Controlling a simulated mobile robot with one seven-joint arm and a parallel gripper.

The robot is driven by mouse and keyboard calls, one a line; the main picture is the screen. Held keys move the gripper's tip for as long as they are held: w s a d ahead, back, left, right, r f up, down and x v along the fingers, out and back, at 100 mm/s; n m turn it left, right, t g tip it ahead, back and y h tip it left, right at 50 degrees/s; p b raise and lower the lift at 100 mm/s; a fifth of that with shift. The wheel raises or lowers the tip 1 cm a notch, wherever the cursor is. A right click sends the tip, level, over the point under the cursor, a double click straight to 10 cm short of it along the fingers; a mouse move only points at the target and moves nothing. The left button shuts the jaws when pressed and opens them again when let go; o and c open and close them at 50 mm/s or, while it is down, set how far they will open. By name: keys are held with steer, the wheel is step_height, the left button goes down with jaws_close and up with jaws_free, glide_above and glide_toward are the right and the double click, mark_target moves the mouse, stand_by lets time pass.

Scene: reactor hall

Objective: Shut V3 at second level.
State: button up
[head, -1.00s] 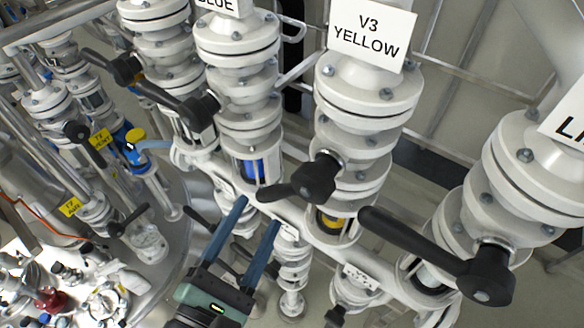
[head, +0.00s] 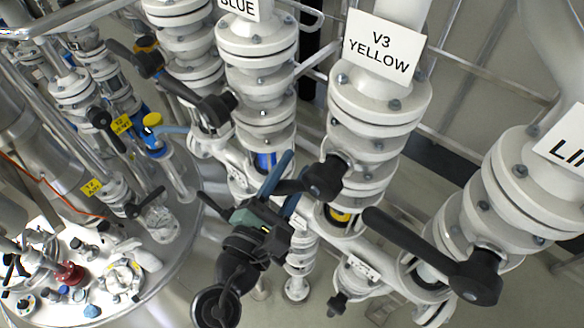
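The V3 YELLOW sign (head: 381,52) hangs on a white flanged pipe column in the upper middle of the head view. Below it is the V3 valve's black handle (head: 322,178), with its hub on the column and its lever pointing left. A yellow band (head: 339,215) shows in the sight glass beneath. My gripper (head: 285,180) is just left of and below this lever, its blue fingers pointing up and apart, with a gap between them. The right finger overlaps the lever's end in the picture; I cannot tell whether they touch.
Left of V3 is the BLUE column (head: 255,75) with its own black handle (head: 214,107). On the right a larger column with a partly cut-off sign (head: 562,140) carries a long black handle (head: 410,240). A steel vessel top with fittings (head: 100,275) lies lower left.

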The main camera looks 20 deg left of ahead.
jaws_close()
stand_by(1.1)
